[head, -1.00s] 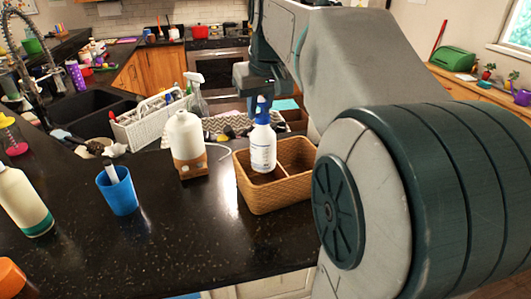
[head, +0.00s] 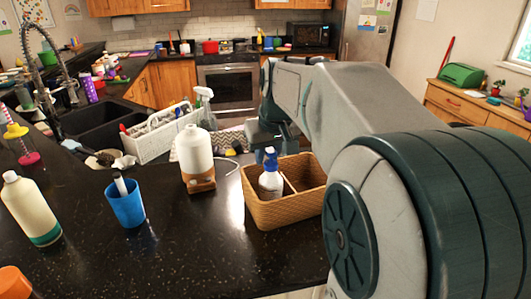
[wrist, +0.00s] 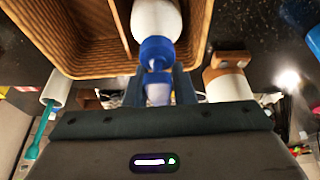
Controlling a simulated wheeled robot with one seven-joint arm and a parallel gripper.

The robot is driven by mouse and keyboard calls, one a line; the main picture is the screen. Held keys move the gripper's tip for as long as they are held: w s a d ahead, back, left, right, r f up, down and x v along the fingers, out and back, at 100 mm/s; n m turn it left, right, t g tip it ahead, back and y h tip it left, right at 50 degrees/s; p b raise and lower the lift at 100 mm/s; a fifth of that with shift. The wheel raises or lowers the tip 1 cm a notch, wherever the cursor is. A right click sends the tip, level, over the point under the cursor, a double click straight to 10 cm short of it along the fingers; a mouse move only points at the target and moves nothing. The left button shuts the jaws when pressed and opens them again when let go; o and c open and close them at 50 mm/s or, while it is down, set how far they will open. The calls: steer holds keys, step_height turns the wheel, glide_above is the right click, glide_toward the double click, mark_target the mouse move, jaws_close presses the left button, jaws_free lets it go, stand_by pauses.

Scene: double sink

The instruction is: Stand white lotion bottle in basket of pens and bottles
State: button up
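The white lotion bottle (head: 271,184) with a blue pump top stands upright in the left compartment of a wicker basket (head: 290,212); its base is hidden by the front wall. My gripper (head: 280,146) is low over the basket, just behind the pump top. In the wrist view, my gripper's fingers (wrist: 159,80) lie on both sides of the bottle's blue pump (wrist: 157,50), with narrow gaps showing; it looks open.
A large white bottle on a wooden block (head: 196,160) stands between the two baskets. A blue cup (head: 125,204) and a cream bottle (head: 31,210) stand at left. The black sink (head: 95,125) lies behind. The dark counter's front middle is clear.

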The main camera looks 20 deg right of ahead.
steer(key=shift+o, duration=1.1)
steer(key=shift+r, duration=0.25)
steer(key=v, duration=1.1)
glide_toward(274, 182)
steer(key=s+a+f, duration=0.2)
steer(key=a, duration=0.3)
steer(key=shift+g, duration=0.4)
steer(key=s+a+f, duration=0.1)
steer(key=s+f, duration=0.1)
steer(key=f, duration=0.2)
steer(key=s+a+f, duration=0.1)
steer(key=s+f, duration=0.2)
steer(key=f, duration=0.2)
steer(key=s+a+f, duration=0.1)
steer(key=s+f, duration=0.2)
steer(key=f, duration=0.1)
steer(key=shift+s+a+f, duration=0.1)
steer(key=shift+a+f, duration=0.05)
steer(key=shift+a, duration=0.15)
